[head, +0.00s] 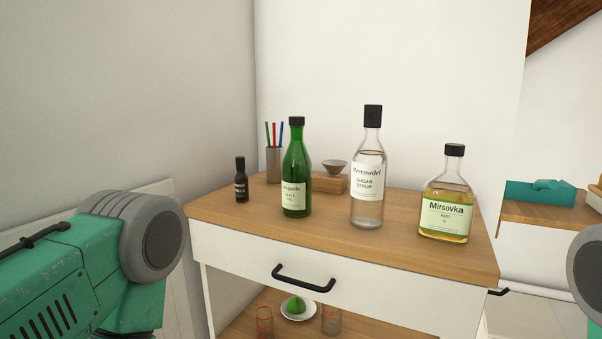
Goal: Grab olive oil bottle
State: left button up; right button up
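A green glass bottle (297,172) with a dark cap and pale label stands upright on the wooden top of a white cabinet (400,252), left of centre. Its small label print is hard to read, so I cannot confirm that it is olive oil. A squarish clear bottle (446,198) labelled "Mirsovka" holds yellow liquid and stands upright at the right; its smaller print is also hard to read. A tall clear bottle (368,175) labelled "sugar syrup" stands between them. Parts of my arms show at the left and right edges, away from the bottles. Neither gripper is in view.
A small dark bottle (241,182) and a cup of coloured pens (274,163) stand at the left. A small bowl (334,167) sits on a wooden block (328,183) behind. The front strip of the top is clear. A black drawer handle (304,283) sticks out below.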

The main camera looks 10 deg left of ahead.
aim_at(296, 164)
jog(key=i+l+u, duration=0.2)
jog(key=l, duration=0.2)
jog(key=i+l+u, duration=0.15)
jog(key=l, duration=0.25)
jog(key=i+l+u, duration=0.2)
jog(key=l, duration=0.2)
jog(key=l+u, duration=0.15)
jog(key=l, duration=0.3)
jog(key=i+l+u, duration=0.2)
jog(key=l, duration=0.25)
jog(key=k, duration=0.05)
